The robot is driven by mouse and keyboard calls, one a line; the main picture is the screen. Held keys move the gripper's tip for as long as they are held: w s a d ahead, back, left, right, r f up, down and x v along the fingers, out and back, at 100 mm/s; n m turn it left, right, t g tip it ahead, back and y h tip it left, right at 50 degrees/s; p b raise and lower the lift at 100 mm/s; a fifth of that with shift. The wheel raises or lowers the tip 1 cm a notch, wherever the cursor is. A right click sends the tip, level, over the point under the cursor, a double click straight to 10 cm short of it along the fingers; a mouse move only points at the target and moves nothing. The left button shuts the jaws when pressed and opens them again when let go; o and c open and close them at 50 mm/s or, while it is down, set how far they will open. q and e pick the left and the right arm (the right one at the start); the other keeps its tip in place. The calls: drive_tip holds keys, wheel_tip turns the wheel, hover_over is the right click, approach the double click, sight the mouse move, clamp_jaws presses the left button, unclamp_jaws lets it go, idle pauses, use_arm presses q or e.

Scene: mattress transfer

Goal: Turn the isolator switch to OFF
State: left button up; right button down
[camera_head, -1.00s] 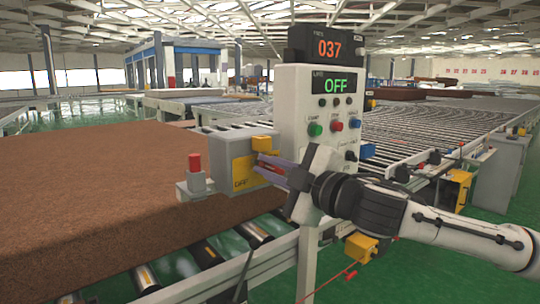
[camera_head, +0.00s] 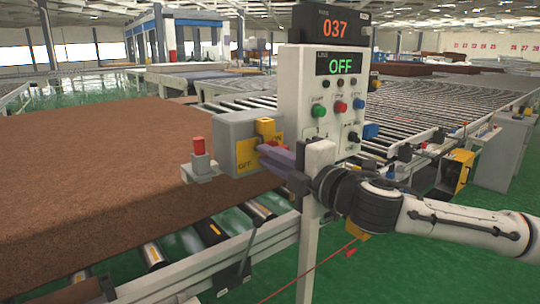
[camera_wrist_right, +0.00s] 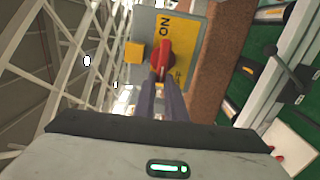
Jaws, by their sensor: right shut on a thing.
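The isolator switch is a grey box (camera_head: 232,138) with a yellow plate and a red handle, beside the control post. "OFF" shows at the plate's lower left in the head view. In the right wrist view the red handle (camera_wrist_right: 164,56) lies lengthwise up the picture, with "ON" printed above it; other lettering is partly hidden. My right gripper (camera_head: 267,151) reaches the switch from the right. It is shut on the red handle, its fingertips (camera_wrist_right: 161,83) at the handle's near end. My left gripper is not in view.
A yellow block (camera_head: 265,127) projects beside the handle. The control post (camera_head: 293,90) has several buttons and displays reading "037" and "OFF". A red push button (camera_head: 199,146) stands left of the switch. A brown mattress (camera_head: 90,180) lies on rollers at left.

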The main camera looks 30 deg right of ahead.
drive_tip(key=shift+d+f, duration=0.15)
drive_tip(key=shift+d, duration=0.1)
drive_tip(key=c, duration=1.8)
unclamp_jaws()
drive_tip(key=shift+d, duration=0.1)
use_arm(q)
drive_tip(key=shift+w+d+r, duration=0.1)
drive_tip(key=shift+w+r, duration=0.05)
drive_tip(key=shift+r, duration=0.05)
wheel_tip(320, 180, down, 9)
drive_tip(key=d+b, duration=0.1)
drive_tip(key=b, duration=1.3)
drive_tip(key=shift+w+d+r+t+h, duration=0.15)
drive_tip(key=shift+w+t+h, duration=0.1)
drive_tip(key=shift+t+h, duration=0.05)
use_arm(e)
drive_tip(key=s, duration=1)
drive_tip(key=shift+d, duration=0.3)
